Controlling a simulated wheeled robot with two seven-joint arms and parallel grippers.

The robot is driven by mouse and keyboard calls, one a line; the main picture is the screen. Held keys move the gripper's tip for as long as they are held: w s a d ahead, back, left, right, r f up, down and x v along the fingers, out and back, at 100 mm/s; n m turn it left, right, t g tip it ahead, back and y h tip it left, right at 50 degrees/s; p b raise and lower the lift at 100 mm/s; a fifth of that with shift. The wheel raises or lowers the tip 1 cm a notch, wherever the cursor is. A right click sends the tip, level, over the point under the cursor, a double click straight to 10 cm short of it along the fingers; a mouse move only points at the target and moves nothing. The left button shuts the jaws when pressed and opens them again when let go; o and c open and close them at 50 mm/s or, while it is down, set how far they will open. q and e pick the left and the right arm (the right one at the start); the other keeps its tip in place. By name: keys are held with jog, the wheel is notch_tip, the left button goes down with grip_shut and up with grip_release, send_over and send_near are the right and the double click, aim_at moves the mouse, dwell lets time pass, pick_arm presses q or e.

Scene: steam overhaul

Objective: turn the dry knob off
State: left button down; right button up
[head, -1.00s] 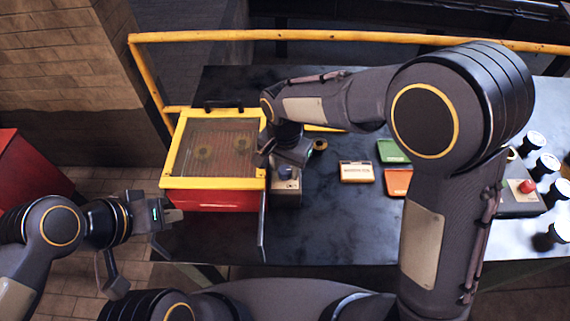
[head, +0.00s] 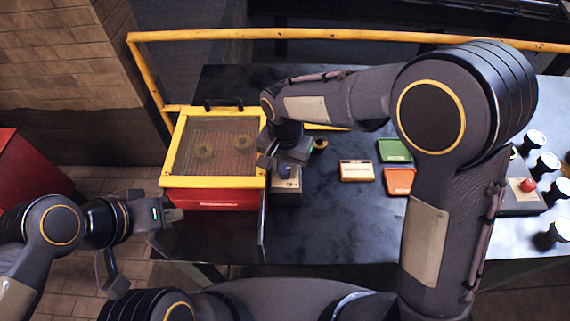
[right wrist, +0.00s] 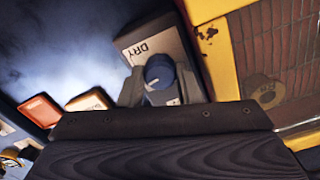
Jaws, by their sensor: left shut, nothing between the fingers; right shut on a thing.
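The dry knob (right wrist: 160,71) is a dark blue dial with a white pointer mark, on a grey control box (right wrist: 156,32) labelled DRY in the right wrist view. In the head view the knob (head: 284,171) shows on the box to the right of the red and yellow cabinet. My right gripper (right wrist: 163,86) is shut on the knob, with a finger on each side of it. It also shows in the head view (head: 272,158), partly hidden by its own wrist. My left gripper (head: 178,215) is shut and empty, in front of the cabinet's left corner.
The cabinet (head: 210,181) has a yellow-framed glass lid with two round parts inside. Orange (head: 399,181), green (head: 394,150) and cream-labelled (head: 356,170) trays lie on the dark table. A box with a red button (head: 527,185) and several black-and-white cylinders stand right. A yellow rail (head: 330,35) runs behind.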

jog(key=n, duration=0.4)
jog(key=shift+b, duration=0.35)
jog(key=n, duration=0.8)
jog(key=shift+n+b, duration=0.3)
jog(key=shift+b, duration=0.05)
jog(key=shift+n, duration=1.9)
jog(key=o, duration=0.7)
